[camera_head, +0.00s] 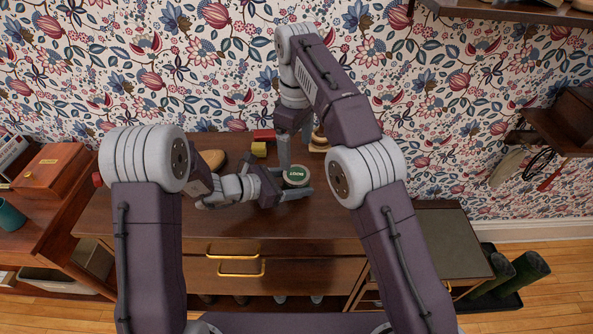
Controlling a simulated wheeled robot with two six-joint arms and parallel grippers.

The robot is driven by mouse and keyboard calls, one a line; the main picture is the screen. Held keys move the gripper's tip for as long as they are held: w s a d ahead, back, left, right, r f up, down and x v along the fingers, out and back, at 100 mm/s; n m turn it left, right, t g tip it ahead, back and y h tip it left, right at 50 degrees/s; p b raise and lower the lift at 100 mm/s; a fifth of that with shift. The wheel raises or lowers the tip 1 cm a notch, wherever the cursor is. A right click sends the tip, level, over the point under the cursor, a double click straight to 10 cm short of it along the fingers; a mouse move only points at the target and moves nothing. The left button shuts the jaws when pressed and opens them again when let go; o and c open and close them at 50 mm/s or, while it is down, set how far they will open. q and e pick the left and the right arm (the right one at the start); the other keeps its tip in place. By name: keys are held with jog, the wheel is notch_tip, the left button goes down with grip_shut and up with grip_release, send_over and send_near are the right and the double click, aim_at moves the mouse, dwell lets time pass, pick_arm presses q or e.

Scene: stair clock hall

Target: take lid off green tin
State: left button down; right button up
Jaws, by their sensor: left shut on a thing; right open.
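The green tin (296,175) stands on the wooden cabinet top, seen from above as a round pale rim with a green, lettered middle. I cannot make out the seam between its lid and body. My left gripper (296,186) reaches in level from the left and is shut on the tin, its fingers around the tin's side. My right gripper (296,148) points down from above, just behind the tin. It is open and holds nothing. The tin's lower side is hidden by my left gripper.
Behind the grippers on the cabinet top (330,225) are a red block (264,135), a yellow block (259,149), a brown rounded thing (213,159) and a stacked wooden thing (319,142). The patterned wall stands close behind. The front of the top is clear.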

aim_at(296, 174)
jog(key=m, duration=0.5)
jog(key=shift+m, duration=0.4)
jog(key=m, duration=0.6)
jog(key=shift+m, duration=0.4)
jog(key=m, duration=0.6)
jog(key=shift+r, duration=0.1)
jog(key=m, duration=0.7)
jog(key=shift+f, duration=4)
